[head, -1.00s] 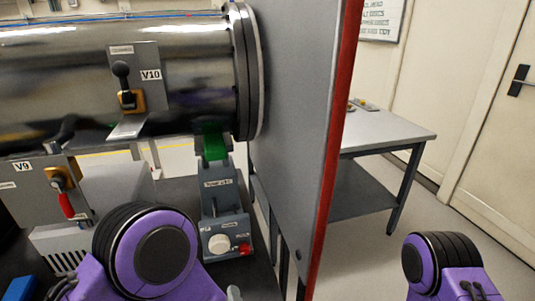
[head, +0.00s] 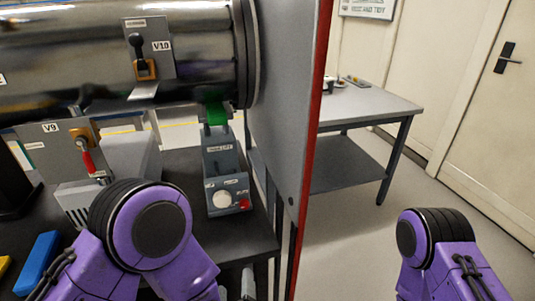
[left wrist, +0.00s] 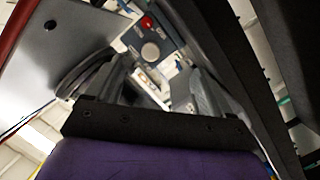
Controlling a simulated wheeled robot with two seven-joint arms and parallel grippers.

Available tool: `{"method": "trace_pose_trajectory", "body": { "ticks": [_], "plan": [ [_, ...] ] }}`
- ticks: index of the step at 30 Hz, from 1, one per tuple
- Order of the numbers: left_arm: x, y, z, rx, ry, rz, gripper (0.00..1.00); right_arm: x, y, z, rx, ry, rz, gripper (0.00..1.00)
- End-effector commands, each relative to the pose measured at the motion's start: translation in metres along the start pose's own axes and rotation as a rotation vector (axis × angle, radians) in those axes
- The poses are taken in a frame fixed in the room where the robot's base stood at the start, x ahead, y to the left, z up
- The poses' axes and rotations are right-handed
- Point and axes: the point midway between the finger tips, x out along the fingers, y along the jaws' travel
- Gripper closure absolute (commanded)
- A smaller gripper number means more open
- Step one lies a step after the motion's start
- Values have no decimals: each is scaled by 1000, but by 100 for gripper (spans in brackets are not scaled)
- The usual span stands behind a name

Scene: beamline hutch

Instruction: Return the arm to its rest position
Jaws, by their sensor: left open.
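My left arm (head: 150,235) shows in the head view as a purple link with a black ringed joint at the lower left, in front of the bench. My left gripper (left wrist: 153,78) shows in the left wrist view, with its two grey fingers apart and nothing seen between them. Beyond the fingers is the grey control box with a white dial (left wrist: 150,50) and a red button. My right arm (head: 435,245) shows as a purple link at the lower right of the head view; its gripper is outside the picture.
The control box (head: 226,178) stands on the dark bench (head: 180,170) below a steel pipe (head: 60,60) with valves V10 (head: 145,68) and V9 (head: 84,150). A grey, red-edged panel (head: 285,90) stands right of the bench. A side table (head: 385,103) is behind it; floor is clear nearby.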

Motion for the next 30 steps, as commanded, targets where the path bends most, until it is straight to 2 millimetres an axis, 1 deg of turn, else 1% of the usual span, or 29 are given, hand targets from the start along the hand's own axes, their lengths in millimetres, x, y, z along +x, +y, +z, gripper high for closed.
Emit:
{"method": "trace_pose_trajectory", "body": {
  "ticks": [2, 5, 8, 9, 11, 12, 14, 15, 18, 21, 22, 25, 30],
  "plan": [
    [3, -11, 8, 42, -64, -12, 18, 0, 0, 0, 0, -1, 0, 57],
    [6, -35, 21, 107, -172, -52, 18, 0, 0, 0, 0, -1, 0, 57],
    [2, -78, 33, 180, -307, -136, 18, 0, 0, 0, 0, -1, 0, 57],
    [-2, -101, 38, 209, -369, -187, 18, 0, 0, 0, 0, -1, 0, 57],
    [-14, -140, 43, 251, -469, -278, 18, 0, 0, 0, 0, -1, 0, 57],
    [-26, -170, 44, 276, -537, -352, 18, 0, 0, 0, 0, -1, 0, 57],
    [-50, -215, 43, 306, -638, -473, 18, 0, 0, 0, 0, -1, 0, 57],
    [-68, -242, 40, 321, -693, -551, 18, 0, 0, 0, 0, -1, 0, 57],
    [-108, -294, 28, 346, -770, -709, 18, 0, 0, 0, 0, -1, 0, 57],
    [-131, -323, 16, 356, -778, -801, 18, 0, 0, 0, 0, -1, 0, 57],
    [-136, -327, 16, 355, -782, -817, 18, 0, 0, 0, 0, -1, 0, 57],
    [-144, -331, 18, 353, -795, -832, 18, 0, 0, 0, 0, -1, 0, 57],
    [-144, -330, 18, 354, -794, -829, 18, 0, 0, 0, 0, -1, 1, 57]
  ]
}}
